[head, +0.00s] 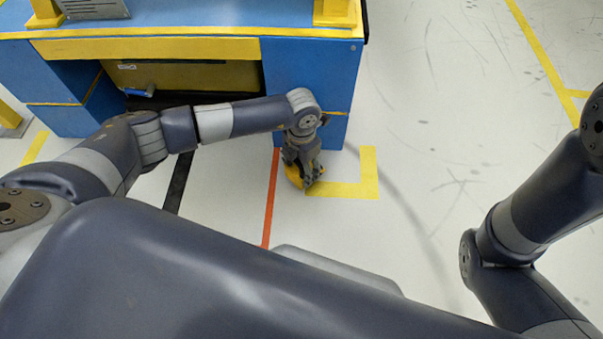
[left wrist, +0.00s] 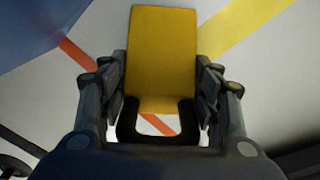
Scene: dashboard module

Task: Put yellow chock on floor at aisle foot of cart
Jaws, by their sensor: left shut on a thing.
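The yellow chock (left wrist: 162,58) is between the fingers of my left gripper (left wrist: 162,100) in the left wrist view, with a black U-shaped part at its near end. In the head view my left gripper (head: 305,178) points down and the chock (head: 294,175) shows partly behind it. The gripper is low near the floor, by the front right corner of the blue cart (head: 312,75). I cannot tell whether the chock touches the floor. My right arm shows at the right of the head view, but its gripper is out of frame.
A yellow floor-tape corner (head: 368,180) lies beside the gripper. A red line (head: 270,205) and a black line (head: 178,182) run on the floor left of it. A blue-handled item (head: 140,92) is in the cart's opening. The floor to the right is clear.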

